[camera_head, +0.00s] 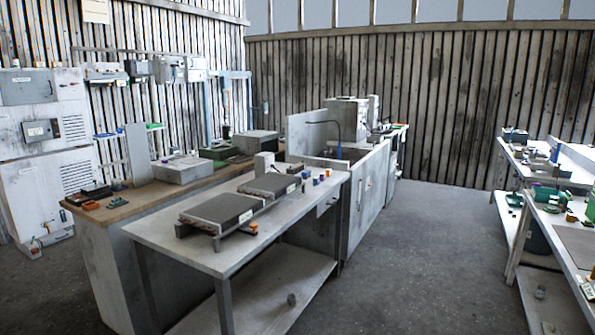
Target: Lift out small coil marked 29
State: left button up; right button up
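I cannot make out a coil marked 29 in the head view; no label at this distance can be read as that number. Several small orange and blue parts (316,180) stand on the far right end of the near grey table (190,243). A small roundish grey item (291,299) lies on that table's lower shelf. More small parts, some green, lie on the right-hand benches, too small to identify. Neither of my grippers is in view.
Dark flat conveyor-like units (218,211) sit on the near table. Behind it is a brown-topped bench (140,195) with grey boxes. A tall grey cabinet (45,140) stands left. A right-hand workbench (558,235) faces a wide clear floor (430,260).

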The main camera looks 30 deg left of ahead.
aim_at(293, 169)
jog(key=i, duration=1.1)
jog(key=i+u, duration=0.1)
jog(key=i, duration=1)
jog(key=i+l, duration=0.15)
jog(key=i, duration=0.95)
jog(key=i+u, duration=0.15)
jog(key=i, duration=0.55)
jog(key=i+u, duration=0.15)
jog(key=i, duration=0.5)
jog(key=i+l+u, duration=0.15)
jog(key=i, duration=0.55)
jog(key=i+j+u, duration=0.2)
jog(key=i+u, duration=0.8)
jog(key=i+l+u, duration=0.1)
jog(key=i+u, duration=0.4)
